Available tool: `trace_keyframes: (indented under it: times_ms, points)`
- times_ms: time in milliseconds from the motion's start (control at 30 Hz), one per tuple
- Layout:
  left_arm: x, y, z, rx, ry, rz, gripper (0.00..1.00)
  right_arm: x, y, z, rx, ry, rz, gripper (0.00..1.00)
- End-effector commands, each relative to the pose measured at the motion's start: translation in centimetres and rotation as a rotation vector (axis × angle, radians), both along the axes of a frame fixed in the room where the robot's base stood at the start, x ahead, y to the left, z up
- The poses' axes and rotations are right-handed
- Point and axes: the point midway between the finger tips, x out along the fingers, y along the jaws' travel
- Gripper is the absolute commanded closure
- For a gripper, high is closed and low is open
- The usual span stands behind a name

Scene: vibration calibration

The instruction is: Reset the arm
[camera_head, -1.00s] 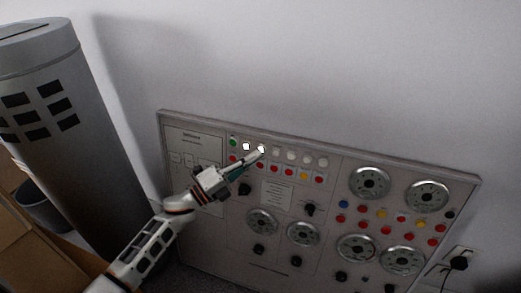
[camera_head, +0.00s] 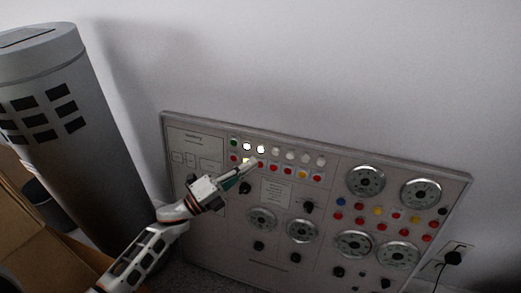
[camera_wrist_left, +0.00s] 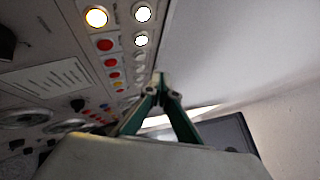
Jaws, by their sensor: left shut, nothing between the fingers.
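The grey control panel (camera_head: 215,135) leans against the wall, with rows of buttons, lamps, knobs and dials. My left gripper (camera_head: 252,163) is shut and empty at the upper left of the panel, by the row of mostly red buttons. Two white lamps (camera_head: 254,148) in the upper row are lit, and a yellow lamp (camera_head: 246,160) below them glows. The left wrist view shows the closed fingertips (camera_wrist_left: 160,80) in front of the panel's edge, with the lit yellow lamp (camera_wrist_left: 96,17) and white lamps (camera_wrist_left: 142,13) farther up. Contact with the panel cannot be told.
A large grey cylinder (camera_head: 100,150) with dark square openings stands left of the panel, close to my left arm. A cardboard-coloured box (camera_head: 35,245) is at the lower left. A plug and socket (camera_head: 453,257) are at the right. The wall above is bare.

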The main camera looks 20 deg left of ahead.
Motion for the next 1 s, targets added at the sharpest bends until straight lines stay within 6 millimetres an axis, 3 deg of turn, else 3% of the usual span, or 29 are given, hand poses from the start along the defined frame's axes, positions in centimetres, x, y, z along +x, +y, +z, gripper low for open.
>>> trace_keyframes:
  times_ms: [400,567,700,767,867,1000]
  points:
    - [0.0,0.0,0.0,-0.002,0.003,0.001,1.00,0.0,0.0,0.1,0.000,-0.001,0.000,0.60]
    - [-1.2,0.2,-0.1,-0.083,0.080,0.033,1.00,0.6,0.0,1.5,0.002,-0.021,0.000,0.60]
    - [-4.2,0.9,-1.3,-0.281,0.277,0.114,1.00,0.9,0.0,2.9,0.009,-0.031,-0.005,0.60]
    - [-6.1,1.3,-2.5,-0.386,0.389,0.157,1.00,-0.1,0.1,2.1,0.017,0.000,-0.012,0.60]
    - [-9.7,1.8,-5.0,-0.562,0.584,0.232,1.00,-0.6,0.2,2.3,0.026,0.011,-0.016,0.60]
    - [-16.2,1.9,-9.1,-0.802,0.866,0.350,1.00,-1.1,0.2,2.8,0.036,0.026,-0.021,0.60]
